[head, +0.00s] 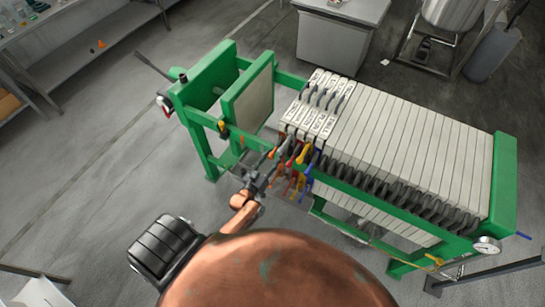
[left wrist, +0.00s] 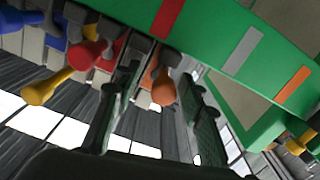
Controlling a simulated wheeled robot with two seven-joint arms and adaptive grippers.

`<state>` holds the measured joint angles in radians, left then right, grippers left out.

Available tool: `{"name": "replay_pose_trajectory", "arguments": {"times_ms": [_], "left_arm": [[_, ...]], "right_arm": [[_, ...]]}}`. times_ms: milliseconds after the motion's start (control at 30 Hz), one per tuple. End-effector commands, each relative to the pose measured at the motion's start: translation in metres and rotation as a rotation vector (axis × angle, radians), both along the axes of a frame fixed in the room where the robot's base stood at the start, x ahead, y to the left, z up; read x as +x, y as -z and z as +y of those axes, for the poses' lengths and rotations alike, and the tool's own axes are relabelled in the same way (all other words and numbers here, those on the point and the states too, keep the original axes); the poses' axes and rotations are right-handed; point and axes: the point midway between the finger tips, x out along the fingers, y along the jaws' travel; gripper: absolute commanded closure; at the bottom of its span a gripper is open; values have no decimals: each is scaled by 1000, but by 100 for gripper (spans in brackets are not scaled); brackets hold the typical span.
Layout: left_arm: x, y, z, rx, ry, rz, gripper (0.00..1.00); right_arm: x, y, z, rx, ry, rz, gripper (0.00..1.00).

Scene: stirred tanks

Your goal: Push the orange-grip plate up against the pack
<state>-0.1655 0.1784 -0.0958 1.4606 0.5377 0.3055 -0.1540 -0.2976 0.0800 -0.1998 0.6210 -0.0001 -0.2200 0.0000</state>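The orange grip (head: 271,154) is the leftmost of the coloured grips along the near side of the press. It also shows in the left wrist view (left wrist: 163,88). Its pale plate appears to be at the left end of the labelled plates (head: 296,112); I cannot trace it fully. The pack (head: 400,135) of pale plates fills the right side of the frame. My left gripper (head: 262,174) is at the near rail by the orange grip. In the left wrist view its dark fingers are apart, with the orange grip between them. My right gripper is not in view.
The green rail (left wrist: 230,45) runs close above my left fingers. Red (left wrist: 88,54), yellow (left wrist: 48,88) and blue (left wrist: 52,46) grips crowd the left of the left wrist view. A gap separates the green pressing plate (head: 250,97) from the plates.

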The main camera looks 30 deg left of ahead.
Motion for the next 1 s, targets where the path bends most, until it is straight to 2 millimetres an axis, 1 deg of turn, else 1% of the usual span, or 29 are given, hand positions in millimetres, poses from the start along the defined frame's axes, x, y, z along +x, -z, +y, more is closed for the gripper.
{"name": "replay_pose_trajectory", "arguments": {"times_ms": [133, 233, 367, 500, 700, 833, 1000], "left_arm": [[-2, 0, 1, 0, -1, 0, 63], [-9, 1, 0, 0, -1, 1, 63], [-31, 2, -1, 0, -1, 3, 63], [-61, 1, -4, -1, 0, 3, 63], [-98, 1, -7, 0, -1, 2, 63], [-112, 1, -9, 0, 1, 2, 63], [-119, 0, -9, 0, 1, 0, 63]], "right_arm": [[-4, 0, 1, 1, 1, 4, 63], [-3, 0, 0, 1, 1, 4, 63], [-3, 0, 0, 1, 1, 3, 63], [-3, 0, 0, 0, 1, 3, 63], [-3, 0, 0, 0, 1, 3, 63], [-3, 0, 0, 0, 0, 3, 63], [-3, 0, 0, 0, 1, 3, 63]]}}
